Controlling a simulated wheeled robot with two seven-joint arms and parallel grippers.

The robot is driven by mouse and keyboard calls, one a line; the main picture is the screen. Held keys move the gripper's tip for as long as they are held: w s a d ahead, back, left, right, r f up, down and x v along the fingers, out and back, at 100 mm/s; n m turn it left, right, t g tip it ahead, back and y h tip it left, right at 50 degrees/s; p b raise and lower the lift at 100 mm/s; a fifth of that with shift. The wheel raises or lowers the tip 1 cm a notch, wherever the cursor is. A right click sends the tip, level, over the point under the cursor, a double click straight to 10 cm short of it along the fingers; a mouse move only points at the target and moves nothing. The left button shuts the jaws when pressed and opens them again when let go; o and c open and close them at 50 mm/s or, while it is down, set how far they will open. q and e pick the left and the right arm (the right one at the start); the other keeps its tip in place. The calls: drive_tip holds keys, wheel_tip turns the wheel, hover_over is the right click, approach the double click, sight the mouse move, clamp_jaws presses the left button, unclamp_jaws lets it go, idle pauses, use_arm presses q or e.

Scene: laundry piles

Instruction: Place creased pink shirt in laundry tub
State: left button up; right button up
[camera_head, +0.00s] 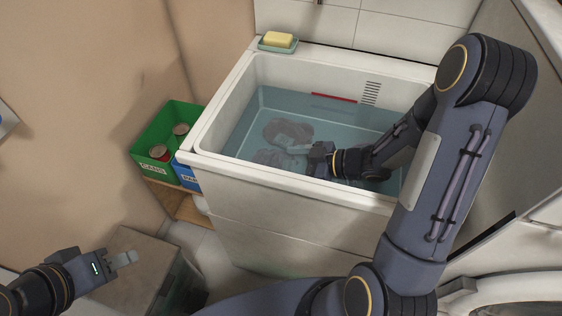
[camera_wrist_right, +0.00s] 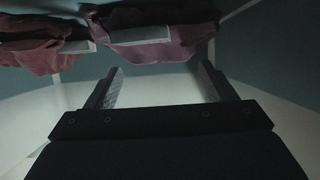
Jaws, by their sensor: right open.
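The creased pink shirt (camera_head: 288,132) lies crumpled in the water of the white laundry tub (camera_head: 226,103), looking greyish pink there. In the right wrist view the dusky pink cloth (camera_wrist_right: 180,48) spreads across the top, beyond the fingertips. My right gripper (camera_head: 300,149) reaches down into the tub beside the shirt. In its wrist view the right gripper (camera_wrist_right: 158,80) is open, with nothing between its fingers. My left gripper (camera_head: 124,259) is low at the left, outside the tub and away from the shirt; its finger gap is not clear.
A yellow soap bar (camera_head: 278,39) sits on a green dish (camera_head: 266,48) at the tub's back left corner. A green bin with cans (camera_head: 150,133) and a blue bin (camera_head: 187,177) stand left of the tub. A grey box (camera_head: 140,245) is near my left gripper.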

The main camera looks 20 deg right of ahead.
drive_tip(key=shift+v, duration=1.75)
drive_tip(key=shift+a, duration=0.1)
